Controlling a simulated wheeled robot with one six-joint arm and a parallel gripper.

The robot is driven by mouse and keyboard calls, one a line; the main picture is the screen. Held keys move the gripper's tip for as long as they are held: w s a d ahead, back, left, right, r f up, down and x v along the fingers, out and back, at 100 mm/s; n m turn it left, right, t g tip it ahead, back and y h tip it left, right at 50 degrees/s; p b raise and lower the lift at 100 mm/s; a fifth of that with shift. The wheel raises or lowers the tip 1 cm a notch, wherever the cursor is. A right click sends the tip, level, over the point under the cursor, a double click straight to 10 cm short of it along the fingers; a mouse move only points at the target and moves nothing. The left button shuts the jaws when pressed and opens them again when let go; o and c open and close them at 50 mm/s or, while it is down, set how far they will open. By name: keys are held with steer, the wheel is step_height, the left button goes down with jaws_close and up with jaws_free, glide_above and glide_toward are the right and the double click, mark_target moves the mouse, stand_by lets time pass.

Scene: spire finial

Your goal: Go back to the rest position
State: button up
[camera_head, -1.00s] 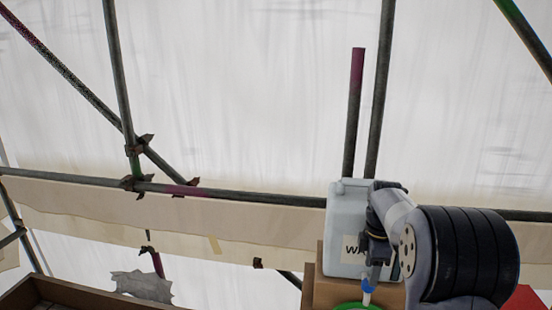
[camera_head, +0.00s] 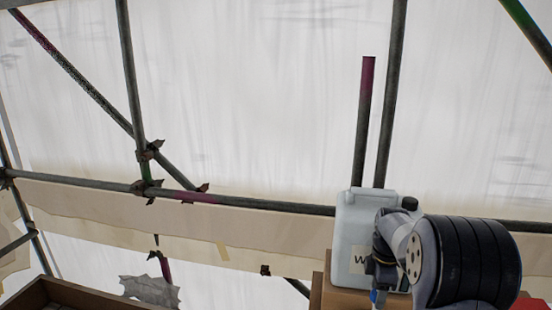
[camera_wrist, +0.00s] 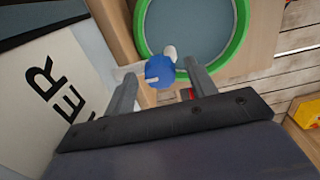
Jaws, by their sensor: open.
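My gripper (camera_wrist: 159,70) is open in the wrist view, with one dark finger on each side. A blue piece (camera_wrist: 160,72) with a white end shows between the fingertips; I cannot tell whether it touches them. Beyond it is a round grey dish with a green rim (camera_wrist: 241,30). In the head view my arm (camera_head: 455,262) is at the lower right, in front of a white jerrycan (camera_head: 350,220). The gripper's fingertips are not clear there. The jerrycan's lettered side also shows in the wrist view (camera_wrist: 28,118).
Scaffold tubes (camera_head: 240,206) cross in front of white sheeting (camera_head: 255,100). A brown-edged box (camera_head: 85,291) and a torn grey piece (camera_head: 150,290) are at the lower left. A yellow object (camera_wrist: 306,112) lies on planks at the wrist view's right edge.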

step_height(320, 180, up, 10)
steer(key=b, duration=0.1)
step_height(320, 180, down, 10)
steer(key=shift+f+p, duration=0.1)
steer(key=shift+p, duration=0.5)
steer(key=m, duration=0.4)
steer(key=shift+b, duration=0.3)
steer(key=m, duration=0.4)
steer(key=shift+m+b, duration=0.3)
steer(key=shift+b, duration=0.1)
steer(key=m+b, duration=0.1)
steer(key=m, duration=0.3)
steer(key=shift+m, duration=0.3)
steer(key=m+b, duration=0.1)
steer(key=m, duration=0.3)
steer(key=shift+m, duration=0.3)
steer(key=shift+r, duration=0.25)
steer(key=shift+r+b, duration=0.3)
steer(key=shift+r, duration=0.85)
